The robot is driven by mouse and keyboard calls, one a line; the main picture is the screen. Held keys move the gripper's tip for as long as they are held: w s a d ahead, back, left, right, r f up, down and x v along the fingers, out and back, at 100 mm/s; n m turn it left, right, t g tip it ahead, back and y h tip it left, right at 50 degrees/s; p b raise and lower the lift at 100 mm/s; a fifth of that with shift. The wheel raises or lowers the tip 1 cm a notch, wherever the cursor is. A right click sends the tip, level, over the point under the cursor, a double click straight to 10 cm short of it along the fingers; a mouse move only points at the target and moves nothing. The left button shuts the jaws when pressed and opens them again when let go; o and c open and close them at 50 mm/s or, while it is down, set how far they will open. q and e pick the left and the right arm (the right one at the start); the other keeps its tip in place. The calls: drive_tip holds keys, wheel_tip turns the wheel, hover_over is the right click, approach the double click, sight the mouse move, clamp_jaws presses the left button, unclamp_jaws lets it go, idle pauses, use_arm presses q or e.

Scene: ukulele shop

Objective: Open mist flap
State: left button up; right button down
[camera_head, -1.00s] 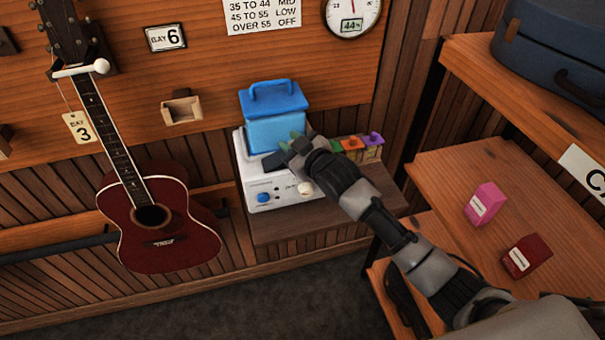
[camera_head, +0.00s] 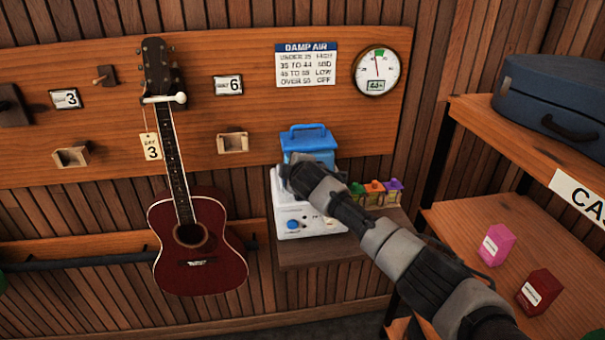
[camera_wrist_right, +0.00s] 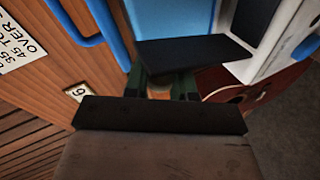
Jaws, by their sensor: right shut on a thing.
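The humidifier has a white body (camera_head: 283,208) with a blue dial and a blue water tank (camera_head: 310,143) with a handle on top. It stands on a wooden shelf below the wall board. My right gripper (camera_head: 291,174) is at the upper front of the humidifier and hides much of it. In the right wrist view, a dark flat panel, seemingly the mist flap (camera_wrist_right: 195,53), lies at the green fingertips of my right gripper (camera_wrist_right: 162,86), beside the blue tank. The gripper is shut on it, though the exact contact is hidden. My left gripper is out of view.
A red ukulele (camera_head: 200,250) hangs to the left. A wooden rack (camera_head: 480,210) at the right holds pink and red boxes and a blue case (camera_head: 555,95). A gauge (camera_head: 377,71) and chart (camera_head: 306,65) are above.

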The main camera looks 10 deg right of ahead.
drive_tip(key=shift+a+f+n+h, duration=0.1)
drive_tip(key=shift+a+n+h, duration=0.3)
drive_tip(key=shift+a+n, duration=0.45)
drive_tip(key=shift+a+f+n+h, duration=0.2)
drive_tip(key=shift+a+n+h, duration=0.3)
drive_tip(key=shift+a, duration=0.2)
drive_tip(key=c, duration=1.2)
unclamp_jaws()
drive_tip(key=shift+a, duration=0.1)
drive_tip(key=shift+c, duration=0.2)
drive_tip(key=shift+s, duration=0.15)
drive_tip(key=shift+s+r, duration=0.25)
drive_tip(key=shift+s, duration=0.3)
drive_tip(key=b+v, duration=0.2)
drive_tip(key=v, duration=0.7)
drive_tip(key=shift+s, duration=0.2)
